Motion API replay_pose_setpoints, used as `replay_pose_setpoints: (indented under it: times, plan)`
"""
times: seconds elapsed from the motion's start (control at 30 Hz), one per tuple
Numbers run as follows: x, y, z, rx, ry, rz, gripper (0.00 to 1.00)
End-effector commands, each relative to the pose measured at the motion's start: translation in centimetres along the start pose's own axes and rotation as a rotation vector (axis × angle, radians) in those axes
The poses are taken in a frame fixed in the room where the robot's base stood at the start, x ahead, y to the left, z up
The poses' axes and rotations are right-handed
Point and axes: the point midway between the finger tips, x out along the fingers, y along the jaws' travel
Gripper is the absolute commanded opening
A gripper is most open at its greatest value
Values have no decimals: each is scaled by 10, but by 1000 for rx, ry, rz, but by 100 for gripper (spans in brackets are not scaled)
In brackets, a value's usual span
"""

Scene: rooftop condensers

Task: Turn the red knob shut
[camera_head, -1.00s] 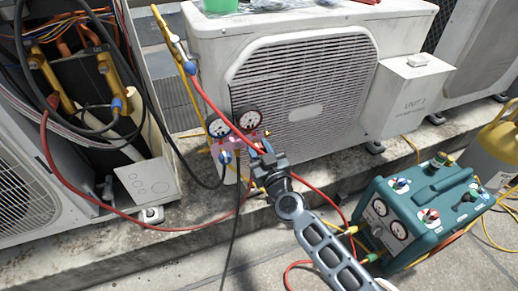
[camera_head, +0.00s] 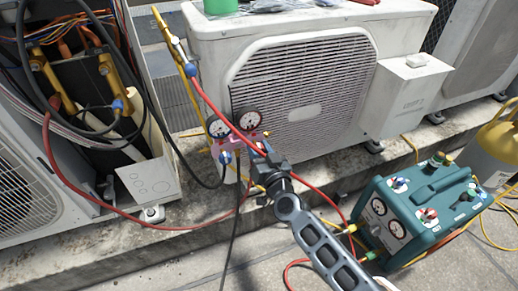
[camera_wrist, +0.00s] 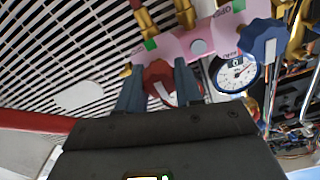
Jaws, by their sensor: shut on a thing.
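The pink gauge manifold (camera_head: 233,141) hangs in front of the condenser, with two round white dials above it in the head view. In the wrist view the pink manifold body (camera_wrist: 190,46) runs across the top. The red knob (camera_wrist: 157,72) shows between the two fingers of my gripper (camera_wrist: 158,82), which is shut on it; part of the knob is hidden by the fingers. In the head view my gripper (camera_head: 262,154) reaches the right end of the manifold and hides the red knob. A blue knob (camera_wrist: 262,38) sits at the manifold's other end, apart from my gripper.
A white condenser unit (camera_head: 300,85) stands behind the manifold. A red hose (camera_head: 215,104) passes across in front of it. A teal recovery machine (camera_head: 425,215) stands at the right. An open unit with wiring (camera_head: 90,85) is at the left.

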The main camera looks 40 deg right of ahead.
Motion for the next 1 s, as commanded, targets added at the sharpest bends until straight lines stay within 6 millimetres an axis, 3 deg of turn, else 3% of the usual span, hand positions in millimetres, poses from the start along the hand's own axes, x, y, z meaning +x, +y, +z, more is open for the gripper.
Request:
replay_pose_setpoints:
  times: [0.03, 0.07, 0.3, 0.63, 1.0]
  plan:
    - [0, 0, -1, 0, 2, 1, 4]
    - [0, 0, -1, -1, 2, 1, 36]
    - [0, 0, 0, -2, 1, 0, 59]
    - [-5, 0, 0, -2, -1, 0, 60]
    - [-60, 0, -1, -3, -2, 0, 60]
